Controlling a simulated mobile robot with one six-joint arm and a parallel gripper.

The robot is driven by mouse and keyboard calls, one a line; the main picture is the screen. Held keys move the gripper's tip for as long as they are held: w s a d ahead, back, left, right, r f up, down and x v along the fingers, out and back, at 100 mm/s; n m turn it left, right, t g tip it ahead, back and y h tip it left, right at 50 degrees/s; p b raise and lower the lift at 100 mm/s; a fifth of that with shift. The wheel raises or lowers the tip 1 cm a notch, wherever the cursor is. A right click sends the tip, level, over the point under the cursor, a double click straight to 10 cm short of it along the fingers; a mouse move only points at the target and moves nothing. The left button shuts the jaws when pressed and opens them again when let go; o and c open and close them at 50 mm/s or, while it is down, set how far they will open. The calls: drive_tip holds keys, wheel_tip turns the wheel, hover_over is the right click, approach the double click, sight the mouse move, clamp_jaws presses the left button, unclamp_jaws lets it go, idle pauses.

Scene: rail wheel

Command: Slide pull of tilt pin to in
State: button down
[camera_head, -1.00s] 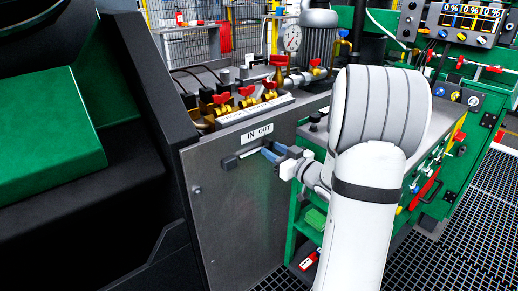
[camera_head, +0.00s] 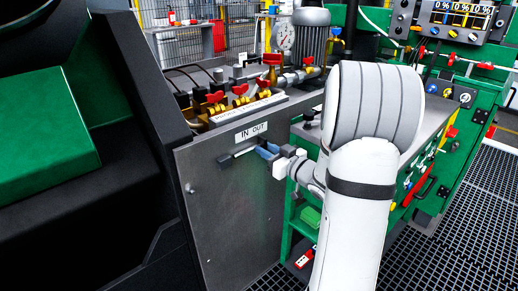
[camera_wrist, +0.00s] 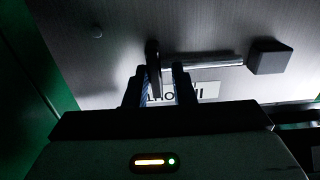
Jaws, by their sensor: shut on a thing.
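The tilt pin is a pale horizontal rod (camera_wrist: 210,62) on the front of a grey metal panel, with a dark grey block (camera_wrist: 270,57) at one end. In the head view this block (camera_head: 225,160) is at the left, under IN. The dark pull (camera_wrist: 153,55) is at the other end, on the OUT side. My gripper (camera_wrist: 163,82) is shut on the pull, with one finger on each side. In the head view my gripper (camera_head: 267,152) reaches it from the right, below OUT, and its blue fingers largely hide the pull.
The IN OUT label (camera_head: 251,132) is just above the pin; it appears upside down in the wrist view. Red-handled brass valves (camera_head: 240,95) stand on top behind the panel (camera_head: 235,215).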

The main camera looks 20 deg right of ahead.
drive_tip(key=shift+w+r, duration=0.2)
drive_tip(key=shift+r, duration=0.1)
drive_tip(key=shift+s+a+b, duration=0.15)
drive_tip(key=shift+s+a, duration=0.15)
drive_tip(key=shift+a, duration=0.55)
drive_tip(key=shift+s+a+b, duration=0.15)
drive_tip(key=shift+s+a, duration=0.1)
drive_tip(key=shift+a, duration=0.7)
drive_tip(key=shift+s+a+r, duration=0.1)
drive_tip(key=shift+s+a, duration=0.15)
drive_tip(key=shift+a, duration=0.35)
drive_tip(key=c, duration=1.2)
unclamp_jaws()
drive_tip(key=shift+c, duration=0.2)
drive_tip(key=shift+s+f, duration=0.2)
drive_tip(key=shift+s, duration=0.2)
approach(247, 151)
drive_tip(key=shift+w+a+f, duration=0.2)
drive_tip(key=shift+w, duration=0.5)
